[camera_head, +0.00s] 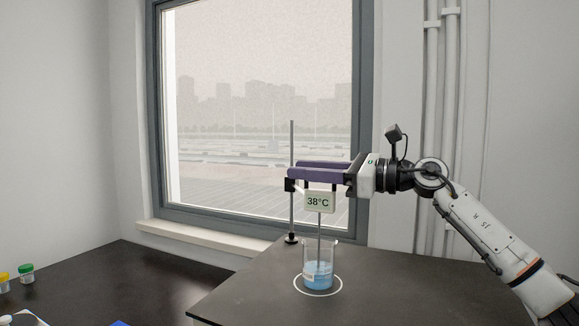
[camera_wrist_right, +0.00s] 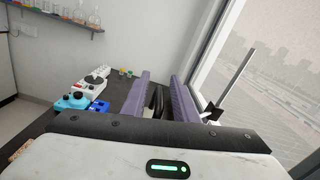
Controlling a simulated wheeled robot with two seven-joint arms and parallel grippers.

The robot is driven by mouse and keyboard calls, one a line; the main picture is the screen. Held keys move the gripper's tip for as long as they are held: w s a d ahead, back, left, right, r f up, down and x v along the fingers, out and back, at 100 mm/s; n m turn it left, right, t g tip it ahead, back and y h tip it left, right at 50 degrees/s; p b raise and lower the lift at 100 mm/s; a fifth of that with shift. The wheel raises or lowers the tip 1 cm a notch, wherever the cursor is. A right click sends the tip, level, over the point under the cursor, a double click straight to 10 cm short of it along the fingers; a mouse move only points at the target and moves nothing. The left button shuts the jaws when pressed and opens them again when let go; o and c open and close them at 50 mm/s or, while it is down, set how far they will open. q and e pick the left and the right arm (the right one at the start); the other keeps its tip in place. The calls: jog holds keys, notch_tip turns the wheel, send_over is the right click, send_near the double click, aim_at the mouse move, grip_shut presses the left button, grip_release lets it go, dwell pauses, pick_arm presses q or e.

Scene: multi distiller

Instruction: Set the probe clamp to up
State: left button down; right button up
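The probe clamp (camera_head: 290,185) is a small black block on a thin upright grey rod. A white display (camera_head: 319,202) reading 38°C sits beside it, with the probe (camera_head: 319,228) running down into a glass beaker (camera_head: 318,278) of blue liquid. My right gripper (camera_head: 289,172) comes in from the right, its two purple fingers level just above the display. In the right wrist view the fingers (camera_wrist_right: 160,75) are apart, with a dark part between them. The rod (camera_wrist_right: 235,78) and clamp (camera_wrist_right: 212,112) show right of the fingers there. I cannot tell whether the fingers touch anything. My left gripper is out of view.
The beaker stands inside a white ring on the dark table (camera_head: 405,285). A window (camera_head: 260,100) is behind the rod. Small capped jars (camera_head: 27,274) stand on the bench at the left. The table right of the beaker is clear.

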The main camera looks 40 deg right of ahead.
jog(key=shift+w+a, duration=0.25)
jog(key=shift+w, duration=0.15)
